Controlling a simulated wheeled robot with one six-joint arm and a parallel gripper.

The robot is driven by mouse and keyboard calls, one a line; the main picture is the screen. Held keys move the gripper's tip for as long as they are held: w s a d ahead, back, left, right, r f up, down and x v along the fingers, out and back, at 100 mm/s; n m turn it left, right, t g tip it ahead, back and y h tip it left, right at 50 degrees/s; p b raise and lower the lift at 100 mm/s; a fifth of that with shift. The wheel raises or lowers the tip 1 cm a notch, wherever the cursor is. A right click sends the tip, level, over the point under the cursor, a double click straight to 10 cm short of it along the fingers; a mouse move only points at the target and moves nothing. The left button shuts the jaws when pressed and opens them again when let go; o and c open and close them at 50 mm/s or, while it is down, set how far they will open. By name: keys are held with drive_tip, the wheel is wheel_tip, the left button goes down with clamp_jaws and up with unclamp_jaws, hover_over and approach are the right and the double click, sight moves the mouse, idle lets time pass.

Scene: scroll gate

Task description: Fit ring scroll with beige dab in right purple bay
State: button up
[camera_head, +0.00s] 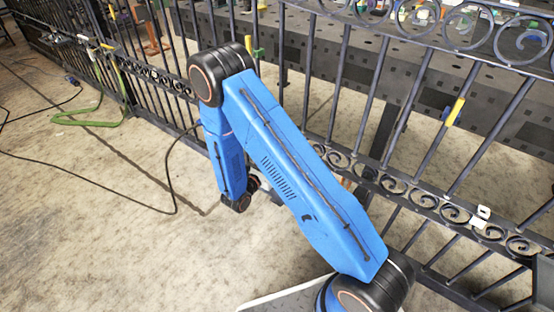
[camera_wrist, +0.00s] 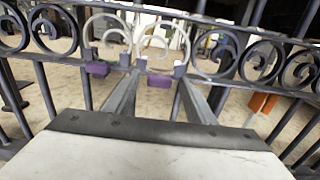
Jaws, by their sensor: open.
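In the wrist view my gripper (camera_wrist: 159,71) is open, its two fingers pointing at the gate. A pale scroll (camera_wrist: 153,41) stands upright between and just beyond the fingertips, above the right purple block (camera_wrist: 160,81). I cannot tell whether it is seated or touches the fingers. No beige dab can be made out on it. A second pale scroll (camera_wrist: 108,18) stands to its left, above the left purple block (camera_wrist: 97,68). In the head view my blue arm hides most of my gripper and this part of the gate.
The dark iron gate (camera_head: 364,85) runs across the head view, with bars and rows of dark scrolls. Dark ring scrolls (camera_wrist: 248,58) flank the pale ones. An orange piece (camera_wrist: 262,103) shows beyond the bars. A green hose (camera_head: 100,118) and black cables lie on the floor.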

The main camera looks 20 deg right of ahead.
clamp_jaws()
drive_tip(key=shift+x, duration=1.35)
unclamp_jaws()
drive_tip(key=shift+d, duration=0.1)
drive_tip(key=v, duration=1.7)
drive_tip(key=shift+a, duration=0.2)
